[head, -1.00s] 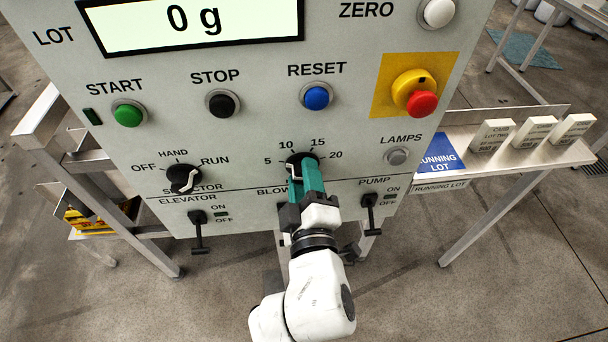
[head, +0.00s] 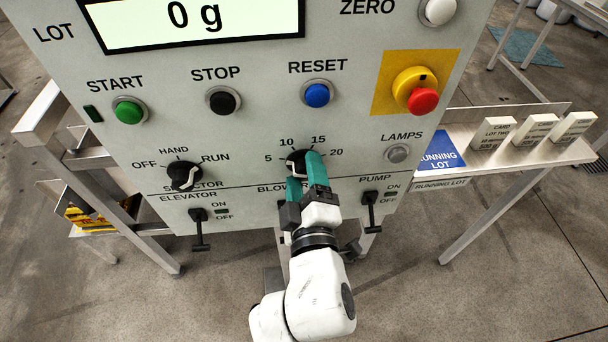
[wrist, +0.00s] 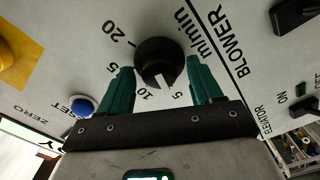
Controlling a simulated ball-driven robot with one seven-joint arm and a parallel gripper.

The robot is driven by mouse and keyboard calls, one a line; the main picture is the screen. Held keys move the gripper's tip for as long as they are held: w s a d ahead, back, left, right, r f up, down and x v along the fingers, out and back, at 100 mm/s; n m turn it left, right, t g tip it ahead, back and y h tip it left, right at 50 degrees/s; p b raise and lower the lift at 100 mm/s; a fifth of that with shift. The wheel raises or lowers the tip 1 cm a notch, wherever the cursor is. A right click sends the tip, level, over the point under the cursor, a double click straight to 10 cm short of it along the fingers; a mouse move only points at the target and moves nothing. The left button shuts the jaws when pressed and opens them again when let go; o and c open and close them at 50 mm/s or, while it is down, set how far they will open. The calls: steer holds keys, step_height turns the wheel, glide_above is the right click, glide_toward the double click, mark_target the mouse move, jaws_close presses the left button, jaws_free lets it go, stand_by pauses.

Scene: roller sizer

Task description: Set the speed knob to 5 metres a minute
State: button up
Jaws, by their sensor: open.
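The speed knob (head: 298,160) is black with a white mark, on the grey panel under a 5, 10, 15, 20 scale. In the wrist view the knob (wrist: 158,60) shows its white mark on the side of the 5 and 10, seemingly nearer the 5. My gripper (head: 304,172) is open, its two green fingers apart in front of the knob. In the wrist view the gripper (wrist: 162,85) has one finger on each side of the knob, with visible gaps. My fingers partly cover the knob in the head view.
The selector knob (head: 184,177) is to the left. The elevator switch (head: 199,222) and pump switch (head: 370,205) hang low on either side. The blue reset button (head: 317,95) is above, and a red stop button (head: 422,101) is at upper right.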

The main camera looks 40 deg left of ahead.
steer(key=v, duration=1)
steer(key=shift+s+d, duration=0.2)
steer(key=w+d+f+m+h, duration=0.3)
steer(key=d+f, duration=0.1)
steer(key=d, duration=0.2)
steer(key=w+d+f+m+h, duration=0.3)
steer(key=d+f+m, duration=0.1)
steer(key=d, duration=0.3)
steer(key=s+d+f+m+g+h, duration=0.1)
steer(key=d+f+m+g+h, duration=0.2)
steer(key=d, duration=0.5)
steer(key=d+f+m+h, duration=0.3)
steer(key=d+f, duration=0.2)
steer(key=d, duration=0.2)
steer(key=s+d+f+m+g+h, duration=0.1)
steer(key=s+d+f+m+g, duration=0.2)
steer(key=s+d, duration=0.4)
steer(key=s+d+f+m+g, duration=0.3)
steer(key=s+d+m, duration=0.3)
steer(key=s+d, duration=0.2)
steer(key=shift+s+d+g+h, duration=0.25)
steer(key=shift+g+h, duration=0.15)
steer(key=shift+g, duration=0.5)
steer(key=shift+c, duration=0.5)
